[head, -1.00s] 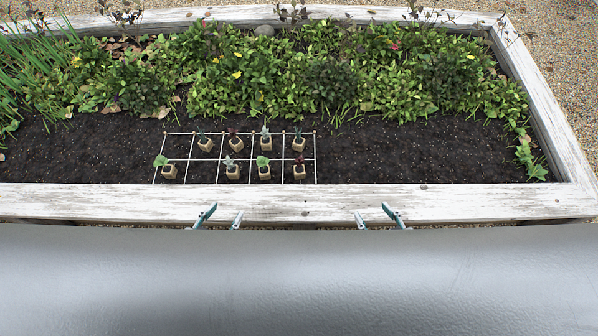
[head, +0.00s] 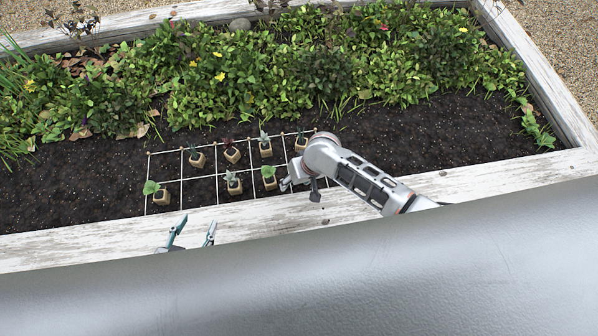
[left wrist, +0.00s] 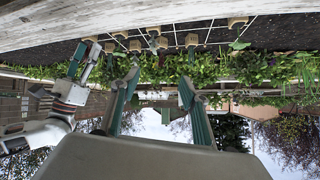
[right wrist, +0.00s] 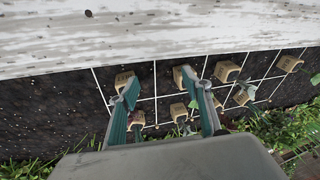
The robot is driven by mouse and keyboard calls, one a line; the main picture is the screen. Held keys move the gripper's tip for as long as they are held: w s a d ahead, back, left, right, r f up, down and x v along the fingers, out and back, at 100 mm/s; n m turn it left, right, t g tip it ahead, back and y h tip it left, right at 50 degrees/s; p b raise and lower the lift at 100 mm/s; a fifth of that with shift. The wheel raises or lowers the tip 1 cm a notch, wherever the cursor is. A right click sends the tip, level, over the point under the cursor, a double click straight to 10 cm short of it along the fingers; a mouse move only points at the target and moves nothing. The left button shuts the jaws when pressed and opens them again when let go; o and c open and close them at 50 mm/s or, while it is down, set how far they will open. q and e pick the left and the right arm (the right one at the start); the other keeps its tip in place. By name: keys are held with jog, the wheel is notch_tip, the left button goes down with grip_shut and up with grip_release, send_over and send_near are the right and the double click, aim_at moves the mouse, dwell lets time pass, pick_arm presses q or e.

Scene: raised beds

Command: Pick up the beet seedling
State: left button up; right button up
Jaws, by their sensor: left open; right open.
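Two dark-red-leaved seedlings could be the beet. One stands upright in its tan block (head: 232,155) in the back row of the grid in the head view. The other, at the front right of the grid a second ago, is now hidden behind my right arm. My left gripper (head: 196,226) is open and empty at the front board, left of the right one.
Other seedlings in blocks, such as a green one (head: 161,196) and a grey-green one (head: 265,149), stand close by in the white string grid (head: 217,190). Dense plants (head: 260,75) fill the back. Bare soil (head: 440,140) lies right. A white wooden board (head: 90,243) edges the front.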

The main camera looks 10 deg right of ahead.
jog(key=w+d+h, duration=0.1)
jog(key=w+d, duration=0.1)
jog(key=w+d+g+h+b, duration=0.1)
jog(key=w+d, duration=0.2)
jog(key=shift+w+f+m+g+h+b, duration=0.1)
jog(key=shift+m+g+h+b, duration=0.2)
jog(key=shift+m, duration=0.1)
jog(key=shift+w+d, duration=0.15)
jog(key=shift+d, duration=0.05)
jog(key=shift+f+b, duration=0.2)
jog(key=shift+b, duration=0.1)
notch_tip(320, 180, down, 2)
jog(key=shift+b, duration=0.5)
jog(key=shift+f, duration=0.2)
jog(key=f+b, duration=0.2)
jog(key=f, duration=0.2)
jog(key=shift+s+f+b, duration=0.15)
jog(key=shift+s+b, duration=0.1)
jog(key=shift+b, duration=0.15)
jog(key=shift+w+f, duration=0.25)
jog(key=shift+f, duration=0.05)
jog(key=shift+w+r, duration=0.1)
jog(key=shift+r, duration=0.05)
jog(key=shift+a+r, duration=0.1)
jog(key=c, duration=1.2)
pick_arm(q)
jog(key=shift+d+f, duration=0.8)
jog(key=shift+f, duration=0.2)
